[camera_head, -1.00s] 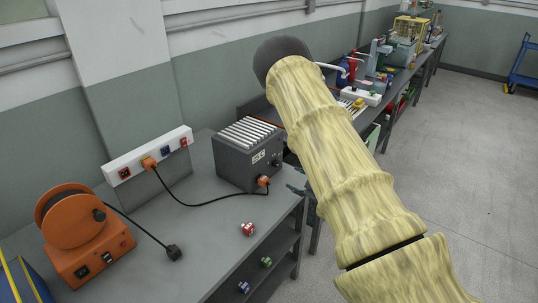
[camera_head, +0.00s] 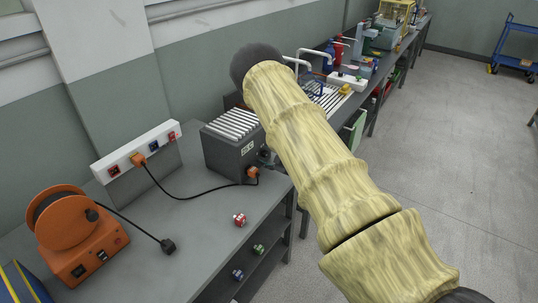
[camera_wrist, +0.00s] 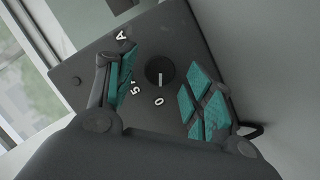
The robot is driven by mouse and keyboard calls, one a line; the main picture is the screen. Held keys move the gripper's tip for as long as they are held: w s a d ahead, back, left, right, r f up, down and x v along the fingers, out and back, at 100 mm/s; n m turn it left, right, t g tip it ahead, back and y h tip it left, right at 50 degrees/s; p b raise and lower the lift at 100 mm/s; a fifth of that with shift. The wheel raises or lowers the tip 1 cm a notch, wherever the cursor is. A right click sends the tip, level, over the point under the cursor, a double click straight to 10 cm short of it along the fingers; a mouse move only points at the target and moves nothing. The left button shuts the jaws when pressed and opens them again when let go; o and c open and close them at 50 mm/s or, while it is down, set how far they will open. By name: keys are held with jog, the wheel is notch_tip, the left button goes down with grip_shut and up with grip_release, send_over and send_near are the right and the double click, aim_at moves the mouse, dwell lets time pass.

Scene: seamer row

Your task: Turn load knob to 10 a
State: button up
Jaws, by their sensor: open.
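The load box (camera_head: 228,155) is a dark grey case with a ribbed top, on the bench in the head view. The dark round load knob (camera_wrist: 160,70) sits on its grey panel (camera_wrist: 85,75) in the wrist view. The knob's white pointer line points down in the picture, roughly toward the 0 mark; a 5 and an A also show, and other marks are hidden. My gripper (camera_wrist: 163,90) is open, its teal-padded fingers on either side of the knob, with visible gaps.
An orange plug (camera_head: 253,173) with a black cable enters the box's lower front. A white socket strip (camera_head: 140,149), an orange cable reel (camera_head: 75,235) and a black plug (camera_head: 168,246) are on the left. A small red item (camera_head: 240,220) lies near the bench edge.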

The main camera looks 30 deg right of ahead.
jog(key=shift+w+d, duration=0.1)
jog(key=c, duration=1)
